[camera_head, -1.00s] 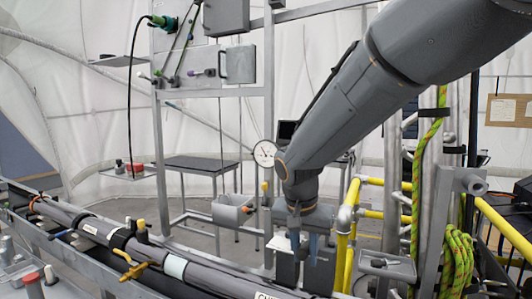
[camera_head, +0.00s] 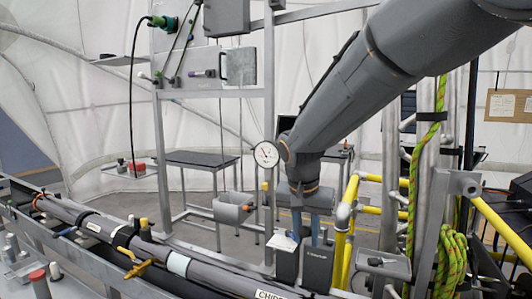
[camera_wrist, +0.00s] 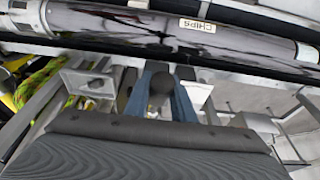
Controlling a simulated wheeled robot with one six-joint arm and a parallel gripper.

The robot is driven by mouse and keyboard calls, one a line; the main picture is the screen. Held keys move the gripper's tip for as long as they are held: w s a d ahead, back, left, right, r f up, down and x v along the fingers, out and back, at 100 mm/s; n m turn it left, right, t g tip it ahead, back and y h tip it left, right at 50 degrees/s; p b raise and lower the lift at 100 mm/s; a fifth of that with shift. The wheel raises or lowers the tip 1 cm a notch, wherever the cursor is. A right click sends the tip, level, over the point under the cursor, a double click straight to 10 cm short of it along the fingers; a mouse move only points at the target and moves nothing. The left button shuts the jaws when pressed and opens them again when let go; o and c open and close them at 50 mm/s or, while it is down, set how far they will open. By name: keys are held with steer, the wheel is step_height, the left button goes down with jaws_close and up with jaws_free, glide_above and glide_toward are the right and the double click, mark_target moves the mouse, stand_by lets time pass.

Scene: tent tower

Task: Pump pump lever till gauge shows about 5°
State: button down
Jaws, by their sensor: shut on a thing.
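The gauge (camera_head: 266,154) is a round white dial on the metal frame, just left of my arm in the head view. Its needle is too small to read. My gripper (camera_head: 305,236) has blue fingers and points down above a dark grey box (camera_head: 318,268) by the rail. In the wrist view my gripper (camera_wrist: 161,98) is shut on a dark round knob (camera_wrist: 160,82), which appears to be the end of the pump lever. The rest of the lever is hidden behind the fingers and the wrist.
A long grey tube labelled CHIPS (camera_head: 215,274) runs along the front. Yellow pipes (camera_head: 352,215) and a coiled green-yellow rope (camera_head: 456,262) stand close on the right. A grey bin (camera_head: 232,208) hangs on the left. Open floor shows behind the frame.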

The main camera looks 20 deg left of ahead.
steer(key=shift+r, duration=0.15)
steer(key=shift+s+f, duration=0.2)
steer(key=shift+f, duration=0.3)
steer(key=shift+w+r, duration=0.25)
steer(key=shift+r, duration=0.15)
steer(key=shift+r+p, duration=0.15)
steer(key=shift+p, duration=0.15)
steer(key=c, duration=1.4)
jaws_free()
steer(key=shift+c, duration=0.2)
